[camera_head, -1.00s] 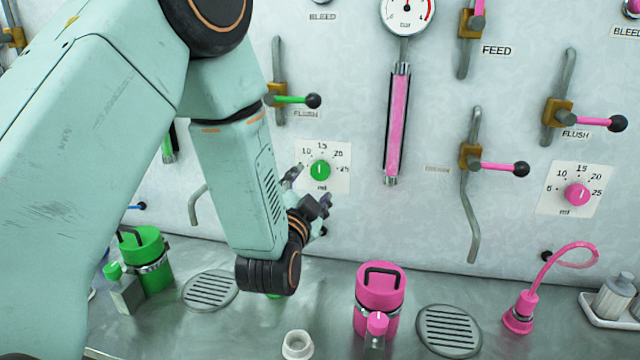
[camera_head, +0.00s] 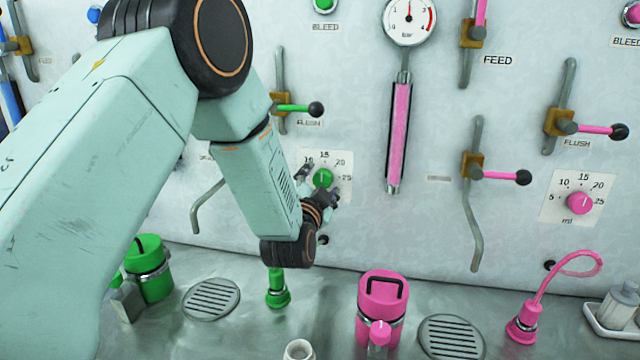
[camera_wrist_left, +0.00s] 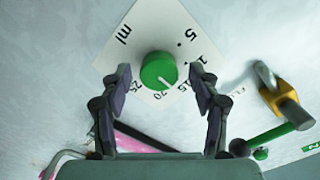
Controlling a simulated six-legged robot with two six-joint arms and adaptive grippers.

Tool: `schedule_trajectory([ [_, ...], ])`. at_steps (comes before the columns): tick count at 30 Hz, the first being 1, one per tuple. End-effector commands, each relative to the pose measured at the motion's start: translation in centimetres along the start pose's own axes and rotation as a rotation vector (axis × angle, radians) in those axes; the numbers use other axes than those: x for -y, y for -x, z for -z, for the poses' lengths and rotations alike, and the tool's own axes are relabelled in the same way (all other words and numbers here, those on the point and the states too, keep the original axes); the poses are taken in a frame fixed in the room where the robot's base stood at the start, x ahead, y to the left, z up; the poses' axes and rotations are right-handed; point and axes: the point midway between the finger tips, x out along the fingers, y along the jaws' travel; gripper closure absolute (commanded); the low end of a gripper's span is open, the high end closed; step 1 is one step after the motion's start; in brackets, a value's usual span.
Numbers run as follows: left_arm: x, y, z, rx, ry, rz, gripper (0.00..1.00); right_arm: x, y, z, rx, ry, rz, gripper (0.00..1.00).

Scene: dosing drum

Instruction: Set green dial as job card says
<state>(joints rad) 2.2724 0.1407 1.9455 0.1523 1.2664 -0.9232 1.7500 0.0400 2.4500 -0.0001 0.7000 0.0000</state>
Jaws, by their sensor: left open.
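The green dial (camera_head: 323,178) sits on a white scale plate (camera_head: 342,162) on the wall panel, marked in ml. In the left wrist view, the green dial (camera_wrist_left: 158,72) has a white pointer line that appears to lie between 15 and 20. My left gripper (camera_head: 319,182) is open at the dial. In the wrist view its fingers (camera_wrist_left: 161,72) stand on either side of the dial, with gaps visible. Whether they reach level with the knob is hard to tell. I see no job card. My right gripper is not in view.
A green FLUSH lever (camera_head: 295,109) is just above the dial plate. A pink dial (camera_head: 579,203) is farther right. Below stand a green canister (camera_head: 148,270), a green nozzle fitting (camera_head: 278,290) and a pink canister (camera_head: 382,300). The drain grate (camera_head: 211,298) lies flat.

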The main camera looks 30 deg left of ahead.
Motion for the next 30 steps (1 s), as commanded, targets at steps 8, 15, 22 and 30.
schedule_trajectory([
  [8,-0.04,-0.04,-0.04,0.001,0.000,-0.001,0.41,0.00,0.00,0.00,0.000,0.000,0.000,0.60],
  [15,-0.03,-0.03,-0.04,0.001,0.000,-0.001,0.61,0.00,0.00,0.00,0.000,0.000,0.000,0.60],
  [22,-0.02,-0.03,-0.03,0.000,0.000,0.000,0.81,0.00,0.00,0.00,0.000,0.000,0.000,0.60],
  [30,-0.02,-0.03,-0.01,0.000,0.005,0.000,0.93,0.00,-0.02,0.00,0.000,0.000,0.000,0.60],
])
